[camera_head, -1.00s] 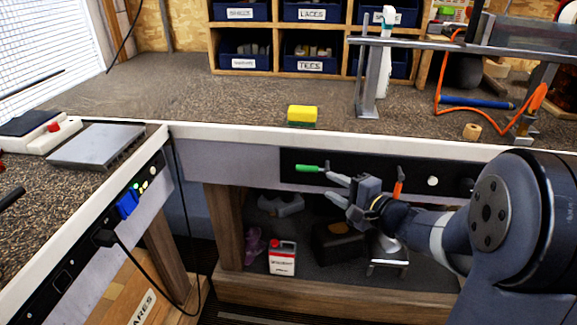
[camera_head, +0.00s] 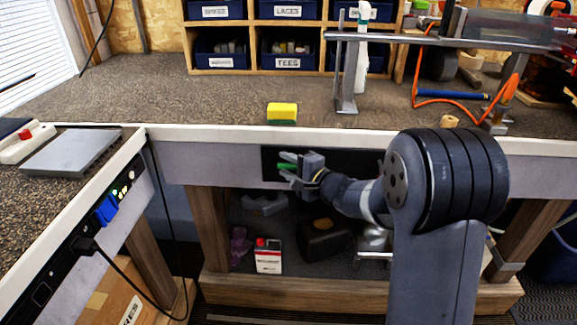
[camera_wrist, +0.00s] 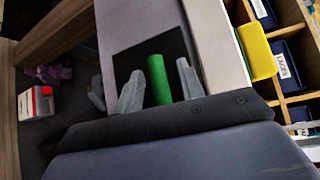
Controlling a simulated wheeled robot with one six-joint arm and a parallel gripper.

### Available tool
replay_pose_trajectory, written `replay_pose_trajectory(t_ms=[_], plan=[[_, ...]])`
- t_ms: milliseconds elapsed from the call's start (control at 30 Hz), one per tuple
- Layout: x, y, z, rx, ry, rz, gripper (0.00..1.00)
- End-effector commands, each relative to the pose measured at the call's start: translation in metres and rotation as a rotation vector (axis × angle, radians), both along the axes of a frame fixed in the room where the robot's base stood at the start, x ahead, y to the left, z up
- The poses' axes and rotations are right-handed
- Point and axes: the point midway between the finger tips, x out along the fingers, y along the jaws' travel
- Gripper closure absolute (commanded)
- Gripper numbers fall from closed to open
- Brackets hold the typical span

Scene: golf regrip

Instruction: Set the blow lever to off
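A green lever handle (camera_head: 286,167) sticks out sideways along the dark panel (camera_head: 269,155) on the bench front. No lettering by it is legible, so I cannot tell from a label whether it is the blow lever. My gripper (camera_head: 283,168) is at this handle, with one finger above and one below. In the wrist view, the green handle (camera_wrist: 159,82) lies between the two fingers of my gripper (camera_wrist: 160,70). Narrow gaps show on both sides, so the fingers are open around it. The orange lever is hidden behind my arm.
A yellow and green sponge (camera_head: 282,113) lies on the bench edge above the panel. A metal stand (camera_head: 347,80) and an orange hose (camera_head: 416,85) are further right. Below are a red-capped white bottle (camera_head: 268,256) and a dark case (camera_head: 325,238). The left bench top is close by.

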Motion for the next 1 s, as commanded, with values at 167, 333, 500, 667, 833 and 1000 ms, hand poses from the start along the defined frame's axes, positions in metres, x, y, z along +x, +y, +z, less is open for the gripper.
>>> replay_pose_trajectory(t_ms=[167, 333, 500, 667, 833, 1000], plan=[[-0.0001, -0.0001, 0.0001, 0.000, 0.000, 0.000, 0.63], [-0.0002, -0.0001, 0.0001, 0.000, 0.000, 0.000, 0.77], [-0.0003, -0.0001, 0.0002, 0.000, 0.000, 0.000, 0.91], [-0.0003, -0.0002, 0.0002, 0.000, 0.000, 0.000, 1.00], [-0.0003, -0.0002, 0.0002, 0.000, 0.000, 0.000, 1.00], [-0.0004, -0.0002, 0.0000, -0.001, 0.000, 0.000, 1.00]])
